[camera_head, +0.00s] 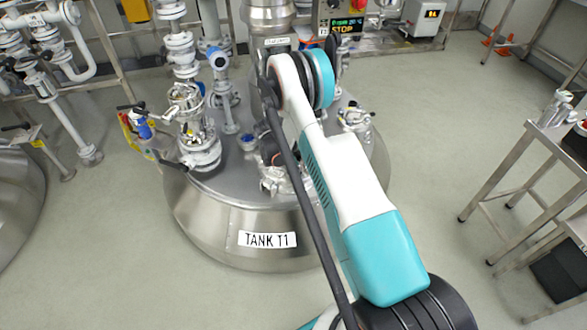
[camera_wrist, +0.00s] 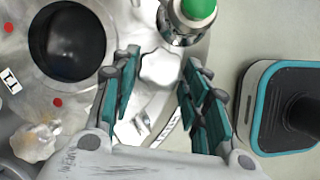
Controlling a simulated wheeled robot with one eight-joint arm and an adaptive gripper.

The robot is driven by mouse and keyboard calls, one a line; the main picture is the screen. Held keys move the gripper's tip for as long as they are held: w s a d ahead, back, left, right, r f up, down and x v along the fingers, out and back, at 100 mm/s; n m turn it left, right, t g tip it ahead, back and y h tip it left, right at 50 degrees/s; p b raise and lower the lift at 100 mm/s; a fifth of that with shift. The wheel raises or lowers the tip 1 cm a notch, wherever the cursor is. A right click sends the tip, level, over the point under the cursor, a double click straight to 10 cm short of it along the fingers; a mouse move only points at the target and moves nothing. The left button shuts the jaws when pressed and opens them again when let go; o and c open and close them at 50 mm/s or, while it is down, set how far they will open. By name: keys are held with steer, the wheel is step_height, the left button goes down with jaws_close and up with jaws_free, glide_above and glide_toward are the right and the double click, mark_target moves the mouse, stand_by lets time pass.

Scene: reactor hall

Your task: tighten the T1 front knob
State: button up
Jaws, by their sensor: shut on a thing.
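The tank T1 (camera_head: 232,205) stands in the middle of the head view, with its name label on the front wall. In the wrist view, a pale, lobed star knob (camera_wrist: 160,68), taken as the T1 front knob, sits between the fingers of my gripper (camera_wrist: 160,85). A second pale knob (camera_wrist: 38,140) shows on the lid at the left of the wrist view. In the head view my arm hides the gripper and most of the held knob's surroundings.
A round dark sight glass (camera_wrist: 72,42) and a green-topped fitting (camera_wrist: 198,8) stand close to the fingers. Valves and pipes (camera_head: 200,145) rise from the tank's left side. A steel table (camera_head: 540,135) stands at the right, with open floor between.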

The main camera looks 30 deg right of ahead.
steer(key=shift+m, duration=0.3)
steer(key=m+g, duration=0.1)
steer(key=m, duration=0.2)
steer(key=shift+w+d, duration=0.1)
steer(key=shift+w, duration=0.1)
steer(key=shift+w+d+m+g+y, duration=0.1)
steer(key=shift+m+g+y, duration=0.3)
steer(key=shift+m, duration=0.6)
steer(key=shift+w+m+g+y, duration=0.1)
steer(key=shift+m+g+y, duration=0.25)
steer(key=shift+m, duration=0.65)
steer(key=o, duration=1)
steer(key=shift+o, duration=0.2)
steer(key=v, duration=1.2)
